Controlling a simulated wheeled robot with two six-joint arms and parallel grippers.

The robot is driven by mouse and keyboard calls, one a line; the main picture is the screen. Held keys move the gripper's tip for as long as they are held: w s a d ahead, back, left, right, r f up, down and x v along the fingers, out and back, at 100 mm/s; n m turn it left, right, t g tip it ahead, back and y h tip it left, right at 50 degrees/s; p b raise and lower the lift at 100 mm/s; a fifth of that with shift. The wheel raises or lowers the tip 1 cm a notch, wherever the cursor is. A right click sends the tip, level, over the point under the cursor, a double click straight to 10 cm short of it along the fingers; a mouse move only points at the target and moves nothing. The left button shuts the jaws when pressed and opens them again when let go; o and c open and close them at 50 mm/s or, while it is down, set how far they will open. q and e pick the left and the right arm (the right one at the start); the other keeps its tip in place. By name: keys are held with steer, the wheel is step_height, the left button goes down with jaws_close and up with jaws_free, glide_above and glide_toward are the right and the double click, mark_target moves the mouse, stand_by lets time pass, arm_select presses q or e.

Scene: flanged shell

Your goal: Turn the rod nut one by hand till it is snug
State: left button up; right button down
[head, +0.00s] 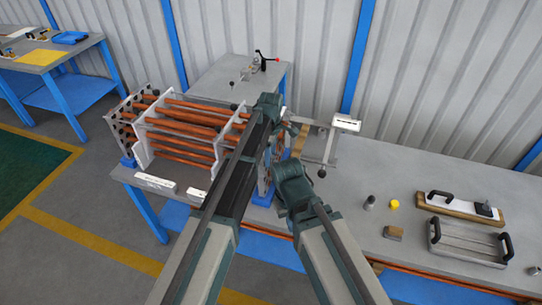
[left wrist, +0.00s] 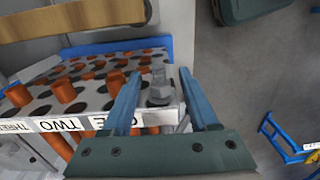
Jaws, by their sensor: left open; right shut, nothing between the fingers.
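The rod nut one (left wrist: 160,90) is a grey metal nut on a rod end with a washer beneath it. It sits at the corner of the perforated plate (left wrist: 95,103), by the partly hidden label ONE. My left gripper (left wrist: 158,78) is open, with its two blue fingers on either side of the nut; I cannot tell if they touch it. In the head view the left gripper (head: 268,108) is above the shell's right end, and its arm hides the nut. My right gripper (head: 292,185) is lower, beside the shell's right end; its fingertips are hidden.
Copper tubes (head: 190,128) run through the plates of the shell on the bench. A tan bar (left wrist: 70,22) crosses near the left gripper. A tray (head: 465,243), a yellow cap (head: 394,204) and small parts lie on the right bench (head: 420,170).

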arm_select(q)
step_height(320, 180, up, 13)
steer(key=p, duration=1.2)
steer(key=shift+r+p, duration=0.15)
steer(key=shift+p, duration=0.25)
steer(key=shift+w+d, duration=0.1)
steer(key=s+a+m+t, duration=0.1)
steer(key=s+a+m, duration=0.65)
steer(key=s, duration=0.35)
steer(key=s+a+m, duration=0.7)
steer(key=s+a, duration=0.2)
steer(key=s, duration=0.2)
steer(key=s+d+f+m+b, duration=0.2)
steer(key=d+f+b, duration=0.3)
steer(key=f+b, duration=0.3)
steer(key=s+d+f+m+g+y+b, duration=0.1)
steer(key=s+d+f+b, duration=0.3)
steer(key=f+b, duration=0.5)
steer(key=shift+d+f+m, duration=0.2)
steer(key=shift+d+m, duration=0.15)
steer(key=shift+d, duration=0.45)
